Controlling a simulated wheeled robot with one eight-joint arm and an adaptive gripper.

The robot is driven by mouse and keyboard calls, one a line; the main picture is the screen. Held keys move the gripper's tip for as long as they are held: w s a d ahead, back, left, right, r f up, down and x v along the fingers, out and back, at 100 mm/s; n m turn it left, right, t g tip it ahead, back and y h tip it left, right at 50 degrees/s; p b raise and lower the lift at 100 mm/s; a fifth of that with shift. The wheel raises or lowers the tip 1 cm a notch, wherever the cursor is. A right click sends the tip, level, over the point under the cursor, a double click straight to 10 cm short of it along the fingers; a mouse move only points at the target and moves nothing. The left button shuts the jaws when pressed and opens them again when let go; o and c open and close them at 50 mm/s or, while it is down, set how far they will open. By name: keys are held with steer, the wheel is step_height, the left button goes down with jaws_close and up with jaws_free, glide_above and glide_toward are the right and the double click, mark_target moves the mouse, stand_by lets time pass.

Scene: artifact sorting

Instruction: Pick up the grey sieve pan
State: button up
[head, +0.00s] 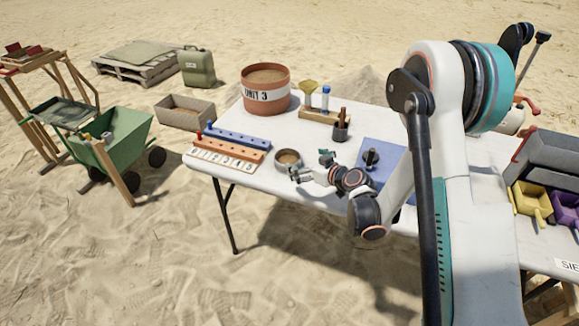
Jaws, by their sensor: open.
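A small round grey sieve pan (278,163) with brown, sandy contents sits on the white table near its front edge, left of my arm. My gripper (310,165) is open, its two fingers spread, just to the right of the pan. One finger is close to the pan's lower right side; I cannot tell whether it touches. Nothing shows between the fingers.
Blue and orange hole strips (233,144) and a numbered strip (224,161) lie left of the pan. A "UNIT 3" bucket (266,100) stands behind. A dark cup (341,134) and blue mat (377,150) are to the right. A grey bin (548,172) stands far right.

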steer(key=b, duration=0.1)
glide_toward(280, 153)
steer(key=shift+w+a+r, duration=0.2)
steer(key=shift+w, duration=0.15)
steer(key=b+x, duration=0.1)
steer(key=x, duration=0.1)
steer(key=f+b+x, duration=0.1)
steer(key=x, duration=0.2)
steer(key=shift+s+d+b, duration=0.1)
steer(key=shift+b, duration=0.3)
steer(key=shift+r, duration=0.1)
steer(key=c, duration=1.1)
